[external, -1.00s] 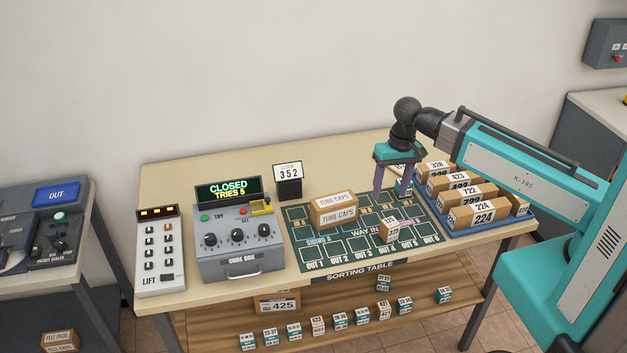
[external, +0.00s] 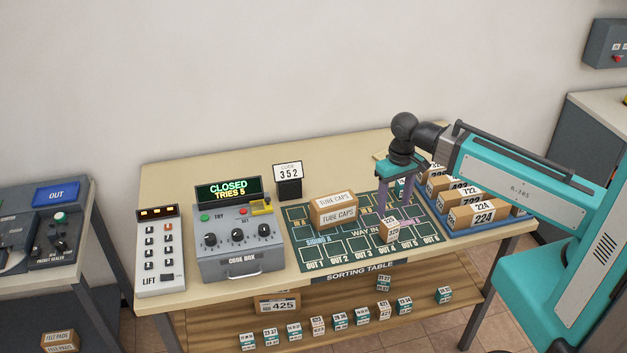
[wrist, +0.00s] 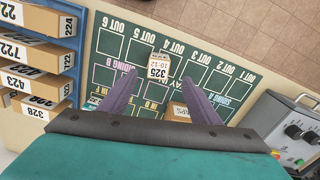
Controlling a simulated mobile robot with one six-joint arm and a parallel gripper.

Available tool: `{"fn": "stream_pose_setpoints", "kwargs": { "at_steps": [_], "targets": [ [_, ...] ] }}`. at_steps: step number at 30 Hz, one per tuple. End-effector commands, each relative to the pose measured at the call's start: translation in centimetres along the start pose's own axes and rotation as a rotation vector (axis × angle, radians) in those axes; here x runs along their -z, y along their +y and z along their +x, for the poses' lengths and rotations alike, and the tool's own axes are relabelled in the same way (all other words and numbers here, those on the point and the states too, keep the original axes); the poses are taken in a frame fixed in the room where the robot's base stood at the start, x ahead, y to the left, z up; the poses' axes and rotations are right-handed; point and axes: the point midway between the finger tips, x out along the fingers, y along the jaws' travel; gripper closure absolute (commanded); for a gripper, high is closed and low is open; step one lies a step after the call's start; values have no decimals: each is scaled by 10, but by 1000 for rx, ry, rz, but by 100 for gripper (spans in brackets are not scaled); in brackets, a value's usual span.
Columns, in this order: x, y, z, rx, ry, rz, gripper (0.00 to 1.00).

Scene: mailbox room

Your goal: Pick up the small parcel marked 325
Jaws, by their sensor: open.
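The small parcel marked 325 (wrist: 159,67) shows in the wrist view, with a white label and brown sides. In the external view this small parcel (external: 389,231) stands on the green sorting mat (external: 340,262), near the WAY IN lettering. My gripper (external: 393,213) is open and empty, its purple fingers pointing down just behind and above the parcel. In the wrist view my gripper (wrist: 158,80) has one fingertip on each side of the parcel in the picture. I cannot tell whether the tips are level with it.
A larger TUBE CAPS box (external: 334,211) stands on the mat to the left. A blue tray (external: 456,228) of numbered parcels stands to the right. The code box (external: 238,243) and code sign 352 (external: 289,180) are farther left. The mat's front row is clear.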

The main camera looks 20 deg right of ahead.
Motion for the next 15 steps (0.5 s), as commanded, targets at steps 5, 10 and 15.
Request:
{"fn": "stream_pose_setpoints", "kwargs": {
  "at_steps": [5,10,15],
  "targets": [
    [0,0,21,0,0,0,43],
    [0,0,37,0,-1,0,43],
    [0,0,52,0,-1,0,43]
  ]
}}
